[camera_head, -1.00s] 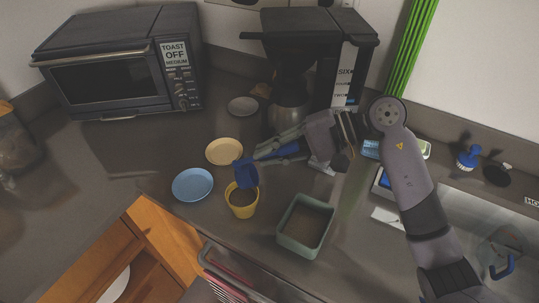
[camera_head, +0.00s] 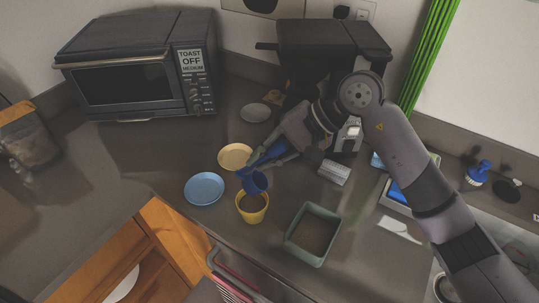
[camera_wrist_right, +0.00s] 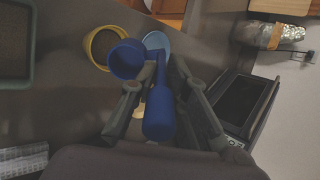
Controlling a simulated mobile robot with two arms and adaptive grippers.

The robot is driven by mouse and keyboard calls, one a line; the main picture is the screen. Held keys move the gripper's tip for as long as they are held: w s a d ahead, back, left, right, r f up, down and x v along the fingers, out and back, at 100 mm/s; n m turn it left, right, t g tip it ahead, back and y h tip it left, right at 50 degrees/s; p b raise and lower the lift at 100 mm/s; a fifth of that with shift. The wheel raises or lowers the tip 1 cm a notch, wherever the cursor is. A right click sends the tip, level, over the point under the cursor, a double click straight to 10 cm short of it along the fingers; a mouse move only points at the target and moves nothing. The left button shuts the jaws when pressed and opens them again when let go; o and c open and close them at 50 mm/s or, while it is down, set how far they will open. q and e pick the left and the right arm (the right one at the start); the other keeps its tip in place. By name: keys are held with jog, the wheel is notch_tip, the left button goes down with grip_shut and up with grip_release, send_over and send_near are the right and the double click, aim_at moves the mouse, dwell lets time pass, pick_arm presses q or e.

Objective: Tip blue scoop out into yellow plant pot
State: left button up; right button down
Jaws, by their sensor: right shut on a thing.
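My right gripper (camera_head: 268,158) is shut on the handle of the blue scoop (camera_head: 256,182). The scoop's cup is at the back rim of the yellow plant pot (camera_head: 252,208) and overlaps it in the head view; whether they touch I cannot tell. The pot stands upright on the counter with brown material inside. In the right wrist view the blue scoop (camera_wrist_right: 160,115) lies between the fingers, its cup mouth towards the camera, and the inside looks blue and empty. There the yellow pot (camera_wrist_right: 92,50) is partly hidden behind the cup. My left gripper is not in view.
A green tray of brown material (camera_head: 290,243) stands right of the pot. A blue plate (camera_head: 204,188), a cream plate (camera_head: 235,157) and a grey dish (camera_head: 255,112) are nearby. A toaster oven (camera_head: 135,75) and a coffee maker (camera_head: 330,45) stand behind. The left counter is mostly clear.

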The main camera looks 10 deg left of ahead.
jog(key=shift+s+a+r+t+h+p, duration=0.15)
jog(key=shift+a+r+h+p, duration=0.25)
jog(key=shift+a+h, duration=0.4)
jog(key=shift+s+a+r+t+h+p, duration=0.1)
jog(key=shift+a+r+h+p, duration=0.2)
jog(key=shift+a+h+p, duration=0.4)
jog(key=shift+s+a+r+t+h+p, duration=0.15)
jog(key=shift+a+r+h+p, duration=0.2)
jog(key=shift+a+h, duration=0.45)
jog(key=a+h, duration=0.1)
jog(key=a+r+h+p, duration=0.1)
jog(key=a+h+p, duration=0.1)
jog(key=h, duration=0.1)
jog(key=shift+s+r+t, duration=0.15)
jog(key=shift+s+t, duration=0.15)
